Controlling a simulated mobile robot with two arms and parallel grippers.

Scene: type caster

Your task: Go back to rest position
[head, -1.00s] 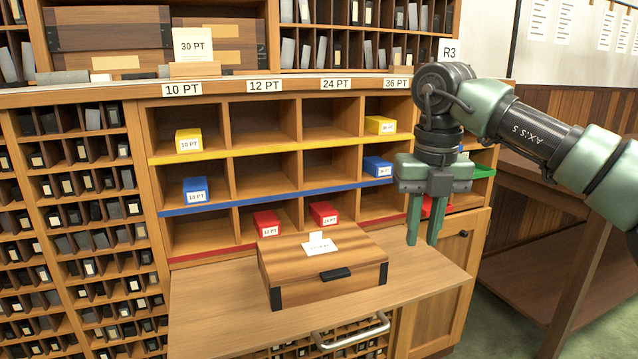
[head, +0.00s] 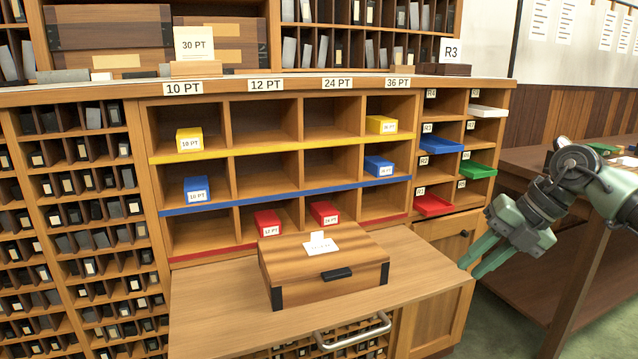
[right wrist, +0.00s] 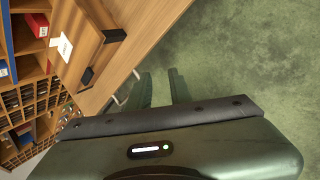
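My right gripper (head: 484,257) is at the right in the head view, just off the right edge of the pull-out board. Its two green fingers are apart with nothing between them. In the right wrist view the fingers (right wrist: 163,88) point over the green floor, with a gap between them. My left gripper is not in view.
A closed wooden case (head: 325,268) with a white card sits on the pull-out board (head: 210,310). Behind it, the rack (head: 260,140) holds yellow, blue and red boxes. Small coloured trays (head: 434,205) fill slots at its right. A table (head: 545,165) stands at far right.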

